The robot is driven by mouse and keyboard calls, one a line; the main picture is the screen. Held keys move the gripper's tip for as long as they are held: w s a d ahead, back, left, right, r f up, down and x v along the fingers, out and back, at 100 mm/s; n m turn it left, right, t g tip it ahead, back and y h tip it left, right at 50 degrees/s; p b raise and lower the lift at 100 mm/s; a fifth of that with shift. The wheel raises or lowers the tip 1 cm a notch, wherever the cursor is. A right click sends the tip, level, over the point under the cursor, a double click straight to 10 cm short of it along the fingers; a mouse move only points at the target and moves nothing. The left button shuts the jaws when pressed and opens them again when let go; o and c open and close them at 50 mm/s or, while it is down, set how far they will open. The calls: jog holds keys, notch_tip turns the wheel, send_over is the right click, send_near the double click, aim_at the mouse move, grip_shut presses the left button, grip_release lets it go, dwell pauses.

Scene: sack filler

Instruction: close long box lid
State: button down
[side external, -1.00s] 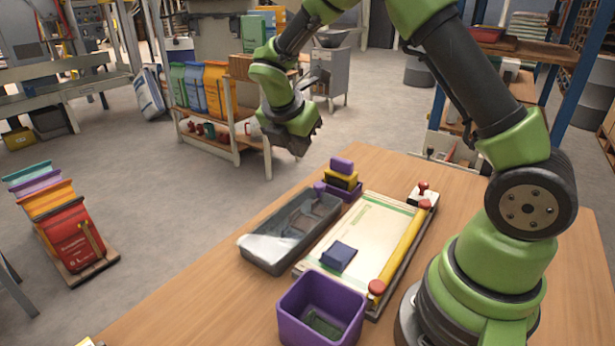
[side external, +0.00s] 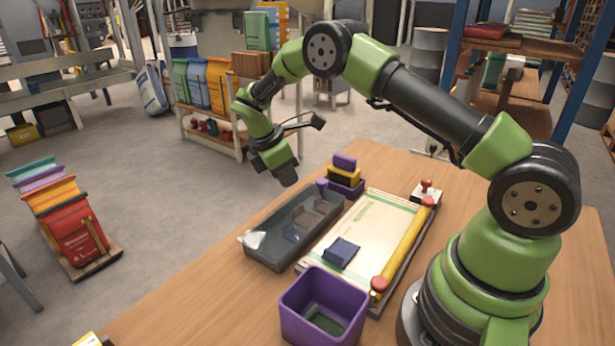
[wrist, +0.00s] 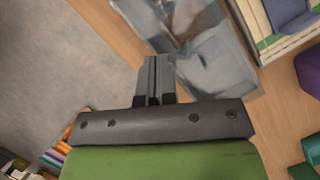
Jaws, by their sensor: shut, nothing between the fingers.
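The long grey box (side external: 298,242) lies on the table's left side, and it shows blurred in the wrist view (wrist: 215,62). Its top looks dark and glassy, with dim shapes beneath it and a pale, shiny patch at its near left corner. I cannot make out the lid's edge or tell how far it is shut. My gripper (side external: 289,180) points down over the box's far left side, apart from it and above the table. In the wrist view its fingers (wrist: 152,68) are together and empty, beside the box's long edge.
A cream board (side external: 372,228) with a yellow bar (side external: 405,245) and a dark blue block (side external: 341,252) lies right of the box. A purple bin (side external: 323,308) stands in front. Purple and yellow stacked pieces (side external: 344,175) stand at the box's far end.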

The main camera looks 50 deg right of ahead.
aim_at(320, 179)
jog(key=shift+x, duration=1.05)
jog(key=shift+s+d+r, duration=0.1)
jog(key=shift+s+d, duration=0.25)
jog(key=shift+d, duration=0.25)
jog(key=shift+s+d, duration=0.3)
jog(key=shift+d, duration=0.25)
jog(key=shift+s+d, duration=0.35)
jog(key=shift+d, duration=0.2)
jog(key=shift+d, duration=0.1)
jog(key=shift+s+d, duration=0.25)
jog(key=shift+d, duration=0.9)
